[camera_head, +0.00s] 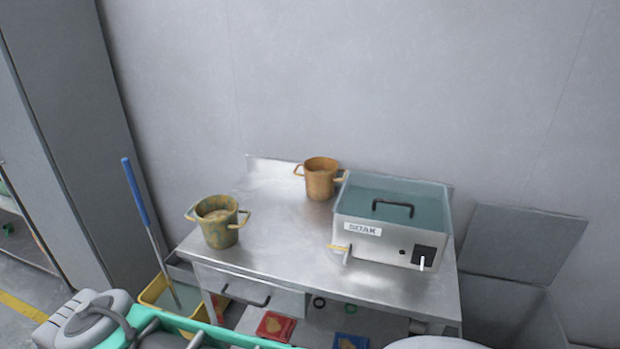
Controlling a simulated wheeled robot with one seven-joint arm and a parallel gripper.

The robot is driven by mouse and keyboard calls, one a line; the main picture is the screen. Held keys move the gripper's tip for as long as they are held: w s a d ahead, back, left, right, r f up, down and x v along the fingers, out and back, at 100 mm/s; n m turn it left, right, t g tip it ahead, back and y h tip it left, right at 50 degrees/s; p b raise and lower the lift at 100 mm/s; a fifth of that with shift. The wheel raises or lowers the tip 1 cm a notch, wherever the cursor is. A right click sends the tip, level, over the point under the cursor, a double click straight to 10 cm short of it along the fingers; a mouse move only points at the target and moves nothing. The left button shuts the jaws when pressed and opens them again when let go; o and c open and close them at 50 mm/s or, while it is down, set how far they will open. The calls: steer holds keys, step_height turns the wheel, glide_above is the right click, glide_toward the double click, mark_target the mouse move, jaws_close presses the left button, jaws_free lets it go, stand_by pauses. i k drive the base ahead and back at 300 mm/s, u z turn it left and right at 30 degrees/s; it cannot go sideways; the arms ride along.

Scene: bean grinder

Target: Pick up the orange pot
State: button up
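The orange pot (320,179) stands upright at the back of a steel table (280,262), close to the wall. It has a handle on each side. Its right handle is close to the soak box, and I cannot tell whether they touch. A second pot (218,222), mottled green and yellow with two yellowish handles, stands at the table's front left. My gripper is not in view. Grey parts, probably of my arm, show at the lower left, well apart from the orange pot.
A steel box labelled SOAK (385,248), with a black handle on top, fills the table's right side. Bare tabletop lies between the pots. A yellow bucket (158,294) with a blue-handled mop (134,192) stands left of the table. A grey bin (500,308) with a raised lid stands right.

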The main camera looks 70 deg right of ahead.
mark_target(320, 179)
steer(key=z, duration=0.55)
steer(key=i, duration=0.95)
steer(key=z, duration=0.7)
